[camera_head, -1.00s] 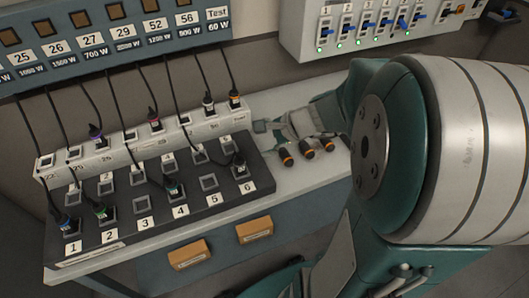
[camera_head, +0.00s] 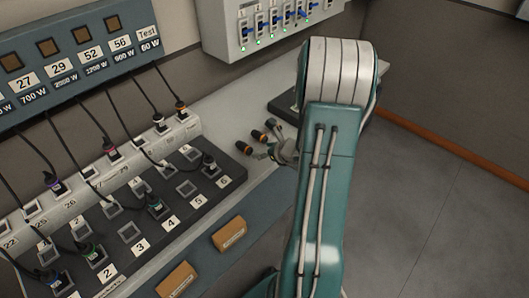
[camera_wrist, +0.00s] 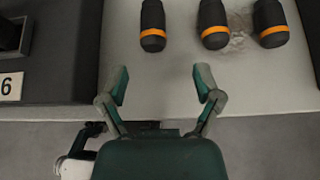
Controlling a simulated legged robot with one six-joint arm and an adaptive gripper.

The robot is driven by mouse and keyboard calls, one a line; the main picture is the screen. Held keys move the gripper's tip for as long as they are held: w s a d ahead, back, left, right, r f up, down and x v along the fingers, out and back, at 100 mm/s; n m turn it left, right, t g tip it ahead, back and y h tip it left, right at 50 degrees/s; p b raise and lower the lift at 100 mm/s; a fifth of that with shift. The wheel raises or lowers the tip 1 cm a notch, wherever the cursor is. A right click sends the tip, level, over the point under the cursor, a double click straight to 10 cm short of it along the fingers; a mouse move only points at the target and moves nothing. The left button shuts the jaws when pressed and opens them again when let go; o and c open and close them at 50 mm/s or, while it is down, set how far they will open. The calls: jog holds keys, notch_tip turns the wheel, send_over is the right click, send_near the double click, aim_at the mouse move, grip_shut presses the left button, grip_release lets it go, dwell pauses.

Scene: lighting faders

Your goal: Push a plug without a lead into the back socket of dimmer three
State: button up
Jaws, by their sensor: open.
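Three black plugs with orange bands and no leads lie on the pale bench top. In the wrist view they are the left plug (camera_wrist: 153,25), the middle plug (camera_wrist: 214,22) and the right plug (camera_wrist: 271,22). My gripper (camera_wrist: 162,85) is open and empty, just short of the plugs at the bench edge. In the head view my arm partly hides it. Dimmer three's label (camera_head: 140,247) is on the dark dimmer block. Its back socket (camera_head: 110,209) looks empty.
Plugs with black leads stand in several sockets of the block and the white strip (camera_head: 150,146) behind. Leads hang from the labelled panel (camera_head: 70,62). A white fader box (camera_head: 270,25) with blue levers is on the wall.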

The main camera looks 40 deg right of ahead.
aim_at(250, 150)
jog(key=x, duration=0.3)
jog(key=a+x, duration=0.1)
jog(key=x, duration=0.2)
jog(key=shift+w+a, duration=0.1)
jog(key=shift+a, duration=0.15)
jog(key=shift+w+d, duration=0.1)
jog(key=shift+w, duration=0.1)
jog(key=shift+w+d+f, duration=0.1)
jog(key=shift+d+f, duration=0.1)
jog(key=shift+d, duration=0.25)
jog(key=shift+a, duration=0.35)
jog(key=c, duration=1.1)
jog(key=shift+d+r, duration=0.25)
jog(key=shift+r, duration=0.8)
jog(key=shift+c, duration=0.2)
jog(key=shift+a+r, duration=0.15)
jog(key=shift+r, duration=1.35)
